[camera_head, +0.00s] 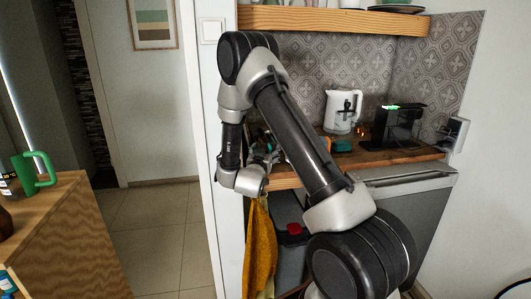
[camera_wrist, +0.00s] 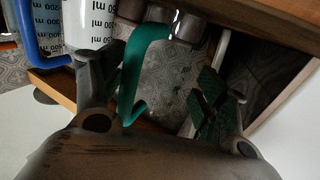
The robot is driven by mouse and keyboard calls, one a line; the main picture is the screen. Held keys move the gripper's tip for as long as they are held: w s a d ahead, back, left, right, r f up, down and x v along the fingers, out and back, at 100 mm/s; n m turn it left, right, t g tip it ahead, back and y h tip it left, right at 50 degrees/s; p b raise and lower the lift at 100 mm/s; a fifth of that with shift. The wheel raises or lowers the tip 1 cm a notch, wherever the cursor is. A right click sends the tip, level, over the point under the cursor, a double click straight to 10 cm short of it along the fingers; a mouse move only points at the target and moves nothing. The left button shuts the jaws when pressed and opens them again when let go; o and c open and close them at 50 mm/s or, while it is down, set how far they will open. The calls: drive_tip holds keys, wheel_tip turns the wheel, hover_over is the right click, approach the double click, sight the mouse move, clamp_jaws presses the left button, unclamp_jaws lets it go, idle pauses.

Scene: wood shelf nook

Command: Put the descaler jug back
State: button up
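In the head view my gripper (camera_head: 264,157) is at the counter's left end, partly hidden by my arm. A green-handled jug (camera_head: 35,172) stands on the cabinet at left. No descaler label is readable.
The wooden counter (camera_head: 385,156) holds a white kettle (camera_head: 340,112) and a black machine (camera_head: 397,126). A wooden shelf (camera_head: 330,20) runs above. A yellow towel (camera_head: 260,250) hangs below my gripper.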

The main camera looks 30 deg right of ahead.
drive_tip(key=shift+s+a+r, duration=0.1)
drive_tip(key=v, duration=1.1)
drive_tip(key=w+a+r+y, duration=0.2)
drive_tip(key=a+r+y, duration=0.1)
drive_tip(key=r+y, duration=0.25)
drive_tip(key=s+a+r+n+g+y, duration=0.3)
drive_tip(key=s+a+r+n+y, duration=0.1)
drive_tip(key=s+r+y, duration=0.25)
drive_tip(key=s+d+r+n+g, duration=0.2)
drive_tip(key=s+g, duration=0.1)
drive_tip(key=s, duration=1)
drive_tip(key=s+d+r+n+g, duration=0.2)
drive_tip(key=s+d+r+g, duration=0.1)
drive_tip(key=s, duration=1.1)
drive_tip(key=shift+s+g, duration=0.3)
